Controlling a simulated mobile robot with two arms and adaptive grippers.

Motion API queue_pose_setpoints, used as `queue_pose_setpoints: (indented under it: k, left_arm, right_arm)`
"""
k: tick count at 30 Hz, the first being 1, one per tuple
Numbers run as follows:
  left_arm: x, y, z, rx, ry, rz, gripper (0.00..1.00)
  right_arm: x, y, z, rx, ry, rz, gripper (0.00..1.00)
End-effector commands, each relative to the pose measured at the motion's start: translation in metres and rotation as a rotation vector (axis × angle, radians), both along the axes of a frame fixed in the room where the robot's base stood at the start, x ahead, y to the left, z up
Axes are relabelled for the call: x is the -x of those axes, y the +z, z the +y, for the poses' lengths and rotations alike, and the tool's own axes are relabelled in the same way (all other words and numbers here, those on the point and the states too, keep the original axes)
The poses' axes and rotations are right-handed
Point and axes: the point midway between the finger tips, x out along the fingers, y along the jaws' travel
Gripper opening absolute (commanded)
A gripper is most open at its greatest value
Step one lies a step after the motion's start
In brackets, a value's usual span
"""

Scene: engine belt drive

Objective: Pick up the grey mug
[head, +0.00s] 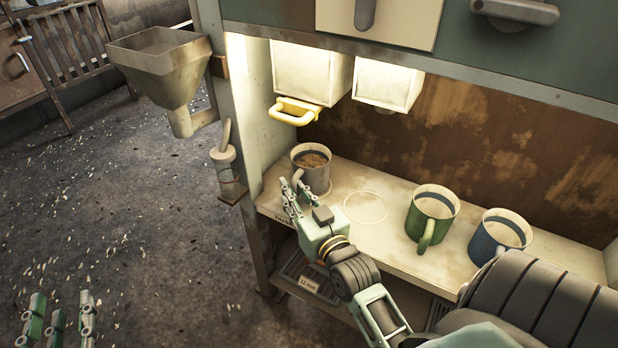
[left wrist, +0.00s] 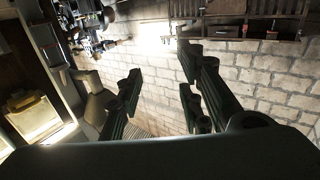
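The grey mug (head: 316,177) stands upright at the left end of the shelf in the head view, with something brown inside and its handle toward me. My right gripper (head: 292,190) is at the handle side of this mug, with its fingertips close to the handle. The fingers partly overlap the handle, so I cannot tell whether they grip it. My left gripper (head: 61,312) is low at the left edge of the head view, far from the mug. Its fingers are apart and empty, as the left wrist view (left wrist: 160,95) also shows.
A green mug (head: 431,217) and a blue mug (head: 497,238) stand further right on the shelf (head: 380,245). A pale ring mark (head: 366,207) lies on bare shelf. Above hang white boxes, one with a yellow handle (head: 295,111). A funnel (head: 163,65) is at the left.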

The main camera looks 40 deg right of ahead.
Motion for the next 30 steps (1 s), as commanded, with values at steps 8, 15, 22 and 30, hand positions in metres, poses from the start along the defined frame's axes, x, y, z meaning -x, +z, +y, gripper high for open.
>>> queue_pose_setpoints:
  k: [8,15,22,30]
  left_arm:
    - [-0.001,0.016,-0.002,0.020,-0.004,-0.077,0.34]
    - [-0.001,0.016,-0.002,0.020,-0.004,-0.075,0.34]
    - [-0.001,0.016,-0.002,0.019,-0.004,-0.076,0.34]
    - [-0.001,0.016,-0.002,0.020,-0.004,-0.075,0.34]
  right_arm:
    - [-0.011,0.000,-0.002,0.001,0.000,0.000,0.22]
    - [-0.011,0.000,-0.002,0.001,0.000,0.001,0.13]
    - [-0.011,0.000,-0.002,0.001,0.000,0.001,0.00]
    - [-0.011,0.001,-0.002,0.002,0.000,-0.002,0.00]
